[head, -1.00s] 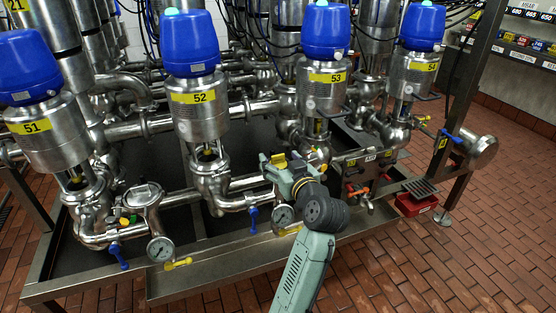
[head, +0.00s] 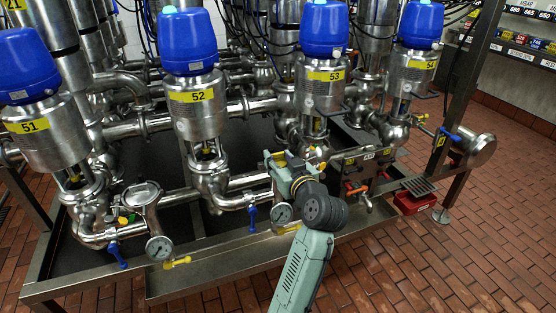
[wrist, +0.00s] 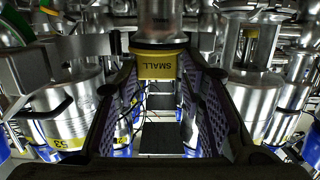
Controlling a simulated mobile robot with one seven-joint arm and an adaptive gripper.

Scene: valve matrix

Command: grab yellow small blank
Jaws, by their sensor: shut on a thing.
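The yellow small blank (wrist: 160,66) shows in the wrist view as a yellow block with dark "SMALL" lettering, upside down in the picture, below a metal cylinder. My gripper (wrist: 164,75) is shut on it, with one dark textured finger along each side. In the head view, my gripper (head: 277,160) is among the pipes below the unit labelled 53. A small yellow patch shows at its end there, but my wrist hides most of the blank. I cannot tell whether the blank still touches the metal behind it.
Blue-capped valve 52 (head: 194,95) and valve 53 (head: 323,80) stand close to my arm. A pressure gauge (head: 282,213) and a blue handle (head: 252,218) lie just left of my wrist. A red box (head: 415,203) is at right. The brick floor in front is clear.

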